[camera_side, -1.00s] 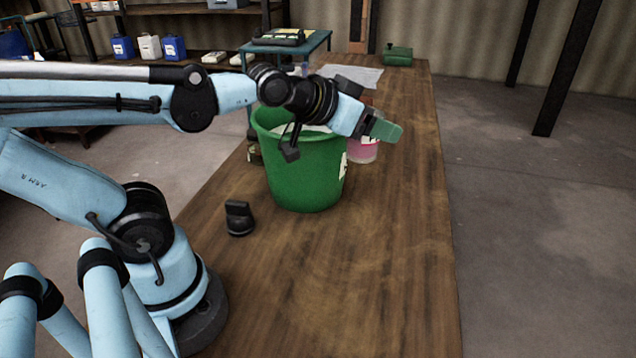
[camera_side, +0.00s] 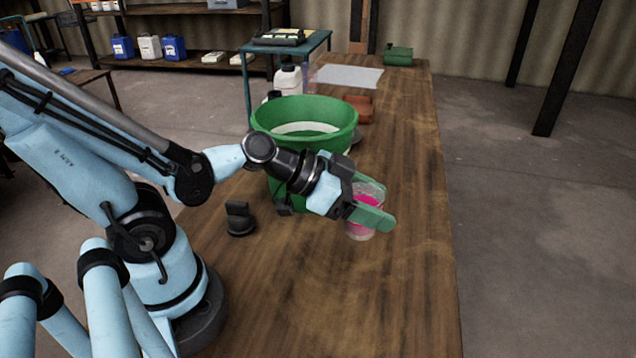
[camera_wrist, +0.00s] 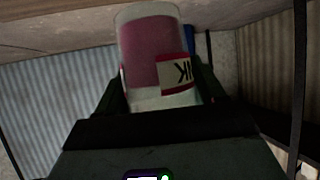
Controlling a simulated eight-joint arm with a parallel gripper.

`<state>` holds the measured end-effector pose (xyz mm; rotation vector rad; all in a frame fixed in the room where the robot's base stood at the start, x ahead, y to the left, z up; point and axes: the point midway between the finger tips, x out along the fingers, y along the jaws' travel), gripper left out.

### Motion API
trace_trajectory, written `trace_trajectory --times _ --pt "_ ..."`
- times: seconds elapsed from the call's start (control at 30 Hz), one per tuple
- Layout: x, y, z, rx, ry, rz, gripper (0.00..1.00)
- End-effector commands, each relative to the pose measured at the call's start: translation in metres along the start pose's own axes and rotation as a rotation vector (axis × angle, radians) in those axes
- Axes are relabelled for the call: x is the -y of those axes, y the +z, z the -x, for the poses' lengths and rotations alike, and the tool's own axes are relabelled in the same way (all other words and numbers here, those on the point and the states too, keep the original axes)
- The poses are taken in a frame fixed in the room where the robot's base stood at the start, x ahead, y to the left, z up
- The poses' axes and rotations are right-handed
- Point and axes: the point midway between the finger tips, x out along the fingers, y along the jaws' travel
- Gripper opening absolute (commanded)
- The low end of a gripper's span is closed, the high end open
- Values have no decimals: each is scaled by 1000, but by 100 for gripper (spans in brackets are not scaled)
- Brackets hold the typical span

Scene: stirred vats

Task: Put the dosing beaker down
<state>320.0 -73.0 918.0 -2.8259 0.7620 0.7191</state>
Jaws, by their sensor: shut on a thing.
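The dosing beaker is a clear cup with pink contents, seen in the side view (camera_side: 362,226) and, with a cream label, in the wrist view (camera_wrist: 148,55). My gripper (camera_side: 372,204) is shut on the beaker, one green finger on each side of it. The beaker looks upright or nearly so in the side view, just right of the green vat (camera_side: 300,118). I cannot tell from the side view whether its base touches the wooden table (camera_side: 350,300). The vat's lower front is partly hidden behind my wrist.
A black knob-like object (camera_side: 239,217) stands left of the vat. A reddish-brown object (camera_side: 358,109) and a pale sheet (camera_side: 348,76) lie behind the vat. A green case (camera_side: 398,56) sits at the far end. The table's front and right side are clear.

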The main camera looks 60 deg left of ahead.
Motion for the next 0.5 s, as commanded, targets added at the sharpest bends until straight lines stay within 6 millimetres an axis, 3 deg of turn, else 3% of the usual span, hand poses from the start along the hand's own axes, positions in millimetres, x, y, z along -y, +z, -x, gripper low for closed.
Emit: trace_trajectory --times 0.27,0.5 --pt "-40 10 -13 -3 288 -156 32" --pt "-90 18 -18 -5 683 -374 32"
